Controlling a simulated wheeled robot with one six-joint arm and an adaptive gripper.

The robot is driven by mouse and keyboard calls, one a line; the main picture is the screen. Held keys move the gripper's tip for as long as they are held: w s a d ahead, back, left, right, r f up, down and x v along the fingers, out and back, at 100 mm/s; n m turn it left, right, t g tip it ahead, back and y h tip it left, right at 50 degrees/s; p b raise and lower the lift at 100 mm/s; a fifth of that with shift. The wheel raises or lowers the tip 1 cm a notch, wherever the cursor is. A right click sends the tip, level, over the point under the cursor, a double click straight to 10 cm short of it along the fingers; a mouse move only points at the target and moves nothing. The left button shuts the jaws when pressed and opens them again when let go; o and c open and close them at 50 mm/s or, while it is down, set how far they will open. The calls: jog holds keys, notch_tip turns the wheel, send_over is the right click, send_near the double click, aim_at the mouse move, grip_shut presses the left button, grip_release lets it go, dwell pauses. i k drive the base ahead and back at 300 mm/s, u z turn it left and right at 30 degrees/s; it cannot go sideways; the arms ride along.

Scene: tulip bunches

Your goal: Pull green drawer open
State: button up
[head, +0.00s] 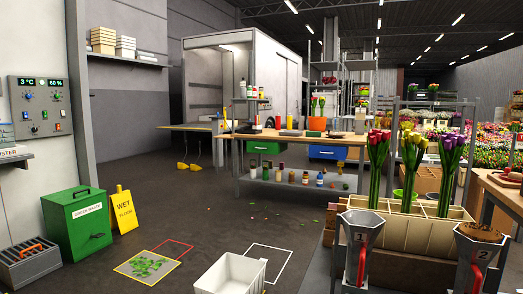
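The green drawer (264,147) hangs under the top of a wooden workbench (290,137) in the middle distance of the head view. Its front looks flush with the bench and appears shut, though it is small at this distance. A blue drawer (327,153) is under the same top, to its right. My gripper does not show in the head view, so its opening and place are hidden.
Open dark floor lies before the bench, with scattered petals. A white crate (230,275), green waste bin (77,222) and yellow wet-floor sign (124,210) stand nearer.

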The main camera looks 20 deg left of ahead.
aim_at(253, 146)
jog(key=u, duration=2.95)
jog(key=i, duration=4.65)
jog(key=z, duration=3)
jog(key=i, duration=0.95)
